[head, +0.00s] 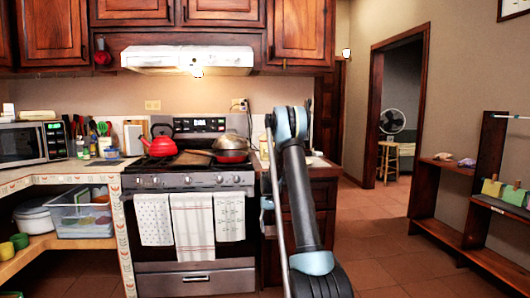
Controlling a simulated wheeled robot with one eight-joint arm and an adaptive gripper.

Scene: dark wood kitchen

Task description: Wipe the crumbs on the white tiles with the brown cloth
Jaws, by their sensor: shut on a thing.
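My arm rises from the bottom centre-right and bends at a joint near the middle of the view. My gripper cannot be made out; the arm hides what lies behind it. I cannot make out the brown cloth or any crumbs. A pale tiled countertop (88,165) with a patterned edge lies left of the stove. Another small stretch of counter right of the stove is partly hidden by my arm.
The stove (190,181) carries a red kettle (160,143) and a red pan (231,156). Several towels hang on its oven door. A microwave (28,143) stands at left. Open tiled floor (390,240) lies to the right, before a wooden shelf (425,200) and a doorway.

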